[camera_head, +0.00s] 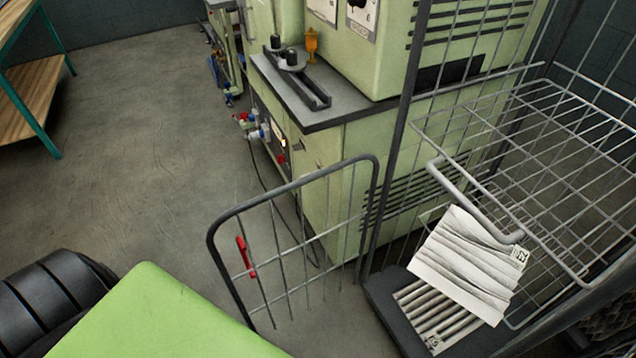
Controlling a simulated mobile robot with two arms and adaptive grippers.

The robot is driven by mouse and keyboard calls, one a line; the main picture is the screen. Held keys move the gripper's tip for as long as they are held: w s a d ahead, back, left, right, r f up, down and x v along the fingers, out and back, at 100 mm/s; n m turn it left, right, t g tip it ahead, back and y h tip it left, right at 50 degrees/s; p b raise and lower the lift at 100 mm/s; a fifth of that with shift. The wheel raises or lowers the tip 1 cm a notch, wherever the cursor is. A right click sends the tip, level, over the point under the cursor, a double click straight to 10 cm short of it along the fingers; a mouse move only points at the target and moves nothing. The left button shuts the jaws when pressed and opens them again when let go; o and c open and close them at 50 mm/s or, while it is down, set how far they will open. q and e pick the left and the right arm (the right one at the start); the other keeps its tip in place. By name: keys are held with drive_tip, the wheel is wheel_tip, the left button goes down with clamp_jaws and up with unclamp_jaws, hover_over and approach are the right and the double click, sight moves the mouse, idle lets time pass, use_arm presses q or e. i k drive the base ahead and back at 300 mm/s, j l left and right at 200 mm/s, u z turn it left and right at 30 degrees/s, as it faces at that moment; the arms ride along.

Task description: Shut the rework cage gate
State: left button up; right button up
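The rework cage gate (290,187) is a grey wire-mesh panel with a rounded tubular frame and a red handle (244,256). It stands open, swung out to the left from the dark post (391,160) of the cage, where its hinge side appears to be. Its lower part runs behind the green surface at the bottom of the view. The wire cage fills the right side, with a wire shelf (560,125) inside. Neither of my grippers is in view.
White pleated filters (465,262) lie in the lower cage. A green machine (340,180) with a dark ledge stands behind the gate. A wood-topped bench (32,95) is at the far left. The concrete floor (130,150) between them is clear.

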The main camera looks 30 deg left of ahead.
sight(236, 209)
drive_tip(key=k+j+z, duration=0.2)
drive_tip(key=j, duration=0.25)
drive_tip(key=j+z, duration=0.15)
drive_tip(key=j, duration=0.25)
drive_tip(key=k+j+z, duration=0.2)
drive_tip(key=j, duration=0.2)
drive_tip(key=k+j+z, duration=0.2)
drive_tip(key=j, duration=0.2)
drive_tip(key=j+z, duration=0.45)
drive_tip(key=j, duration=0.6)
drive_tip(key=j+z, duration=0.4)
drive_tip(key=j, duration=0.65)
drive_tip(key=k, duration=0.4)
